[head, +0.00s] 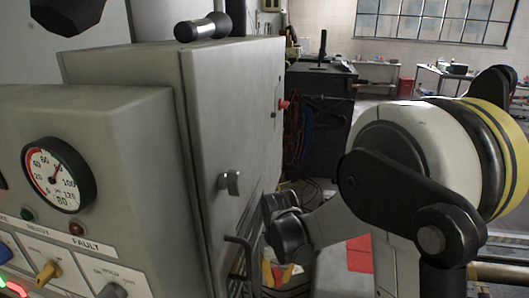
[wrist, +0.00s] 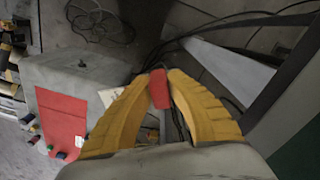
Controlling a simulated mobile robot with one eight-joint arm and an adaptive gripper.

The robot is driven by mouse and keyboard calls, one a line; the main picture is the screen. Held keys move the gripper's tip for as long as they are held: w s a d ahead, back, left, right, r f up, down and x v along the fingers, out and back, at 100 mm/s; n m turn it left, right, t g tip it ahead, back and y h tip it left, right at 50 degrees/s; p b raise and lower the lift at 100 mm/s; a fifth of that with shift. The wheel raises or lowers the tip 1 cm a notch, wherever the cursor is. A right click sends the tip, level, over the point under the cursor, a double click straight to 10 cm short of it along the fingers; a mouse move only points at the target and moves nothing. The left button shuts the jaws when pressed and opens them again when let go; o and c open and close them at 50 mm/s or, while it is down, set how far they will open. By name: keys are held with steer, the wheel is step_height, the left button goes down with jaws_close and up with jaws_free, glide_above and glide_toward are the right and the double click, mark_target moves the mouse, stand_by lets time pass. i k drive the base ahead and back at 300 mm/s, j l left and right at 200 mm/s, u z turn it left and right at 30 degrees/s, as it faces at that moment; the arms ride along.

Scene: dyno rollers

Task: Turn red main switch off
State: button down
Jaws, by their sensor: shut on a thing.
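In the head view, a small red switch knob (head: 283,104) sticks out from the far part of the grey cabinet door (head: 240,110). My gripper (head: 282,274), with yellow fingers, is low beside the cabinet, below this knob and apart from it in the picture. In the wrist view, my gripper (wrist: 160,76) has its yellow fingertips closed on a small red piece (wrist: 158,90). I cannot tell whether this piece is the red main switch. What it is fixed to is hidden.
A grey control panel with a round gauge (head: 58,175) stands at the near left. A door handle (head: 230,182) juts from the cabinet. A grey box with a red panel (wrist: 61,123) stands near my gripper. Cables (wrist: 100,22) lie on the floor.

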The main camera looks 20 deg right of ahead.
mark_target(282, 104)
steer(key=i+l+z, duration=0.1)
steer(key=l+z, duration=0.25)
steer(key=i+l+z, duration=0.15)
steer(key=l+z, duration=0.15)
steer(key=i+l+z, duration=0.15)
steer(key=z, duration=0.2)
steer(key=l, duration=0.1)
